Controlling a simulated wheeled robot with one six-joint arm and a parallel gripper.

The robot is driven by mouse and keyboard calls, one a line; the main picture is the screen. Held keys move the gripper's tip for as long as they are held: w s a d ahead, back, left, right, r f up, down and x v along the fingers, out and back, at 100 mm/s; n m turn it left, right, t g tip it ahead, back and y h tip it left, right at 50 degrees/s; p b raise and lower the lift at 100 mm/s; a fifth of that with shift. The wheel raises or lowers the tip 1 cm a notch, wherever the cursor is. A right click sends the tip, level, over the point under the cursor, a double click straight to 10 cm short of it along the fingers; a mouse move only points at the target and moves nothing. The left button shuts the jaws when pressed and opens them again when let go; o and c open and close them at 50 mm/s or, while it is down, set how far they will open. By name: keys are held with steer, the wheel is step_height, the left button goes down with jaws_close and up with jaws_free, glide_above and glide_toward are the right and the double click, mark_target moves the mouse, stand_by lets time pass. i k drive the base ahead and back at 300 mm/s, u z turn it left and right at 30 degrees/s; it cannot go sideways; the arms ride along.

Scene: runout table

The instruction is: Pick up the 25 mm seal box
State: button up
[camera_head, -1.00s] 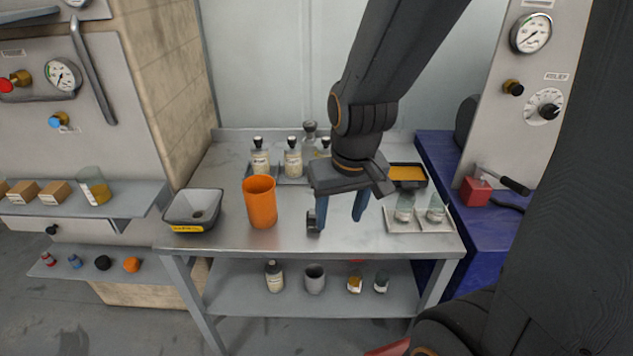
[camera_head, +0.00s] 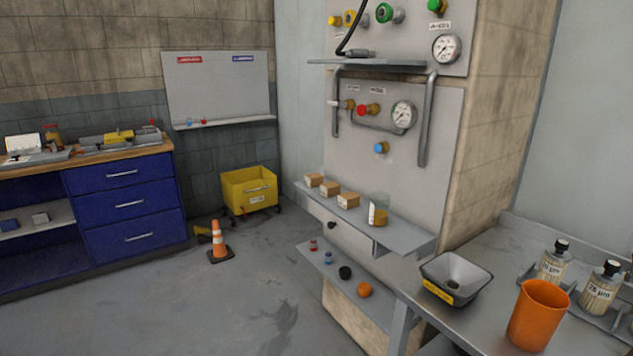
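Three small brown cardboard boxes stand in a row on the upper grey shelf (camera_head: 385,228) of the wall panel: a left box (camera_head: 314,180), a middle box (camera_head: 330,189) and a right box (camera_head: 348,200). Any size markings on them are too small to read, so I cannot tell which is the 25 mm seal box. My gripper is not in view.
A glass beaker with amber contents (camera_head: 378,211) stands right of the boxes. A lower shelf (camera_head: 335,273) holds small caps. A metal table (camera_head: 485,318) at right bears an orange cup (camera_head: 538,317). A traffic cone (camera_head: 218,241) and yellow bin (camera_head: 249,190) stand left; the middle floor is clear.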

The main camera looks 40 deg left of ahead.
mark_target(315, 179)
steer(key=u, duration=2)
steer(key=i, duration=0.85)
steer(key=u, duration=0.75)
steer(key=i, duration=1.65)
steer(key=z, duration=0.65)
steer(key=i, duration=0.9)
steer(key=z, duration=1.25)
steer(key=i, duration=0.45)
steer(key=z, duration=0.35)
